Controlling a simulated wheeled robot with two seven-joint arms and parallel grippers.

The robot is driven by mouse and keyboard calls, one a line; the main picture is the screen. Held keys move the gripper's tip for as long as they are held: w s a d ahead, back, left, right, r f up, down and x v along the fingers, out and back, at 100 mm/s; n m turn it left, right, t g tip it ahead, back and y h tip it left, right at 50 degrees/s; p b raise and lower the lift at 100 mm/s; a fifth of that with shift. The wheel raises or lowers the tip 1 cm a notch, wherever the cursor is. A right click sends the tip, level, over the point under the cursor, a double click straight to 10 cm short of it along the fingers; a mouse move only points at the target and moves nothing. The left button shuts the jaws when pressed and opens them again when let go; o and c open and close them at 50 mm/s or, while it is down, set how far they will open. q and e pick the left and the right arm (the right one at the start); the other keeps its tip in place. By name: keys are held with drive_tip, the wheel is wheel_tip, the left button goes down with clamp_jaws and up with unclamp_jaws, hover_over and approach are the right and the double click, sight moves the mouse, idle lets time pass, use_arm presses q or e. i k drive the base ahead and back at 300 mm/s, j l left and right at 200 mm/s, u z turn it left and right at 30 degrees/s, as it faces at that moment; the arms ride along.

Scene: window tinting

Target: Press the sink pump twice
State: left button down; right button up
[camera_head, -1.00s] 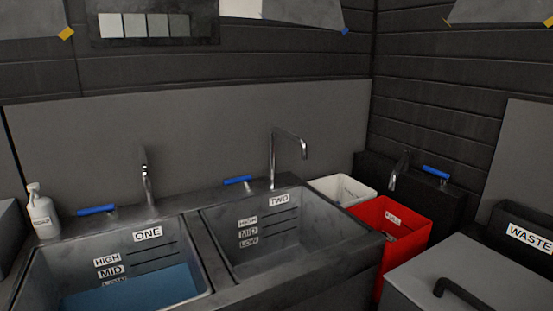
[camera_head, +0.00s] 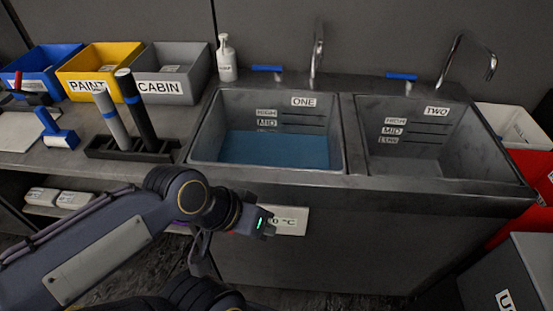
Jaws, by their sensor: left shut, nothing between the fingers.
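The white pump bottle (camera_head: 227,60) stands upright at the back left corner of the sink unit, left of a blue tap handle. Sink ONE (camera_head: 197,135) holds blue water, its surface below the MID label. Sink TWO (camera_head: 432,165) looks empty. My left gripper (camera_head: 268,228) is shut and empty, low in front of sink ONE's front wall, well below and in front of the pump bottle. Its fingertips are small and dark in the view. My right gripper is not in view.
Blue, yellow and grey bins (camera_head: 183,73) stand left of the pump bottle. A dark rack (camera_head: 125,150) with upright rolls stands on the counter before them. Taps (camera_head: 317,55) rise behind the sinks. A red bin (camera_head: 522,170) is at the right.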

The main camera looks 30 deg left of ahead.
sight(224, 37)
drive_tip(key=k+j+u, duration=0.1)
drive_tip(key=u, duration=1.35)
